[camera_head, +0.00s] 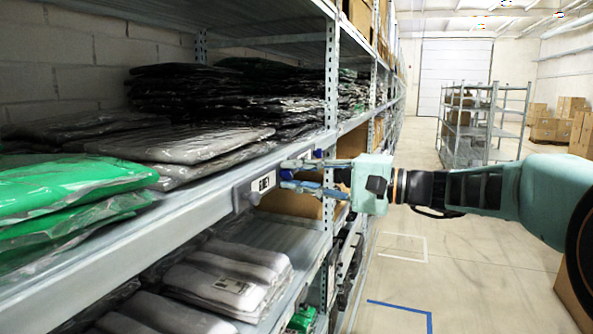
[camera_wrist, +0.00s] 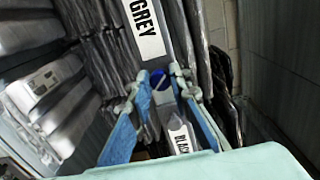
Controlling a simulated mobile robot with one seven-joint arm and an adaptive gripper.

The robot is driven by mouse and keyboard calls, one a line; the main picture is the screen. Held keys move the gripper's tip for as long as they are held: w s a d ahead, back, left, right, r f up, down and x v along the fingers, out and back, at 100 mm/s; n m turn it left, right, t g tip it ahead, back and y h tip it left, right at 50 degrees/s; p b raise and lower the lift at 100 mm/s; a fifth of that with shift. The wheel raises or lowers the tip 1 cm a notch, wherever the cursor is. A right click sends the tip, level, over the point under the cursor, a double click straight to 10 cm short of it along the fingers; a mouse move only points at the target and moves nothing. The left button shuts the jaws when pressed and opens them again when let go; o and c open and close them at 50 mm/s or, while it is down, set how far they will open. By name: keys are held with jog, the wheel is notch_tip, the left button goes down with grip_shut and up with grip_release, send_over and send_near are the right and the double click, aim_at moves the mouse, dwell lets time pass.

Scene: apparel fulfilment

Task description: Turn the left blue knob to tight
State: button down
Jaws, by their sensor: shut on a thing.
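The left blue knob (camera_head: 286,174) is on the front rail of the shelf, beside a white label plate (camera_head: 262,184). My gripper (camera_head: 284,176) reaches in from the right, with its two fingers around this knob. In the wrist view the knob (camera_wrist: 157,78) shows as a small blue round part between the fingertips (camera_wrist: 158,90). The gripper is shut on it, though the fingers partly hide the contact. A second blue knob (camera_head: 318,153) shows farther along the rail, behind the upper finger. The knob's exact turn angle cannot be read.
The shelf rail (camera_head: 205,218) runs along the front. Green bagged garments (camera_head: 65,188) and grey ones (camera_head: 185,144) lie on the shelf, with more grey packs (camera_head: 228,278) below. A perforated upright (camera_head: 331,100) stands close behind my gripper.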

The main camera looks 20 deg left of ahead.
jog(key=m+p, duration=0.3)
jog(key=m, duration=0.2)
jog(key=shift+r+p, duration=0.2)
jog(key=shift+p, duration=0.15)
jog(key=shift+f+m+p, duration=0.1)
jog(key=shift+m+p, duration=1.15)
jog(key=shift+m, duration=0.55)
jog(key=c, duration=1.8)
grip_release()
jog(key=shift+o, duration=0.2)
jog(key=shift+d, duration=0.15)
jog(key=d, duration=1.1)
jog(key=shift+s+d, duration=0.4)
jog(key=shift+s, duration=0.05)
